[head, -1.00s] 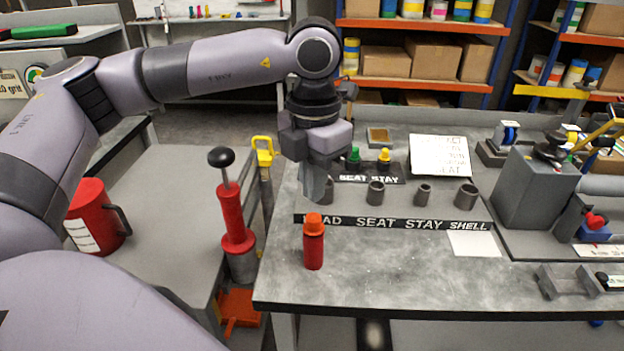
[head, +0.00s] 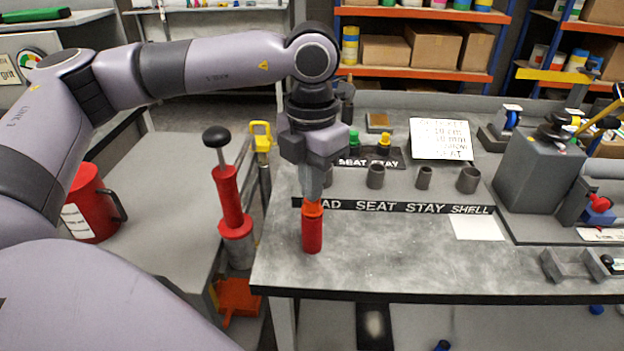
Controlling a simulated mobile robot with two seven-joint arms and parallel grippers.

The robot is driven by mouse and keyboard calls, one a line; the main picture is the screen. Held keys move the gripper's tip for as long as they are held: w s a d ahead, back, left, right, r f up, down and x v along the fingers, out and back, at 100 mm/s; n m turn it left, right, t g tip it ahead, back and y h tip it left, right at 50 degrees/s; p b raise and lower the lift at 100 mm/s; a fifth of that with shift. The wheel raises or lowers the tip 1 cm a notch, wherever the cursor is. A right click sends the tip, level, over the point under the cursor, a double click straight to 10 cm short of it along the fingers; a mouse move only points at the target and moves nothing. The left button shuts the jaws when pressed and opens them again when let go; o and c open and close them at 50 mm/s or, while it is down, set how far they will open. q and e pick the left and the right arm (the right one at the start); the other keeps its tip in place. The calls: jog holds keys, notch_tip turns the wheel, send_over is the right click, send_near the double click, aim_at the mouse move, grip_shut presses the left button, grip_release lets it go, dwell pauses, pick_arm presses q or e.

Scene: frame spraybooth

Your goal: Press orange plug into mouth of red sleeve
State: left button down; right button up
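The red sleeve (head: 312,236) stands upright near the front left of the grey bench. The orange plug (head: 312,209) sits at its top, in or on the mouth; how deep it sits I cannot tell. My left gripper (head: 312,194) points straight down over the sleeve, with its fingertips at the top of the plug. The fingers appear edge-on and overlap the plug's upper part, so whether they grip it or only touch it is unclear. My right gripper is not in view.
A black label strip (head: 405,207) lies behind the sleeve, with several grey cups (head: 375,177) beyond it. A white card (head: 478,227) lies to the right. A red pump (head: 229,195) stands left of the bench. The bench front right of the sleeve is clear.

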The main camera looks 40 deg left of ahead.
pick_arm(q)
jog(key=shift+f+b, duration=0.3)
jog(key=shift+f, duration=0.15)
jog(key=shift+r, duration=0.1)
jog(key=shift+r+p, duration=1.1)
jog(key=shift+r, duration=0.65)
notch_tip(320, 180, up, 7)
jog(key=shift+b, duration=0.35)
jog(key=shift+f, duration=0.1)
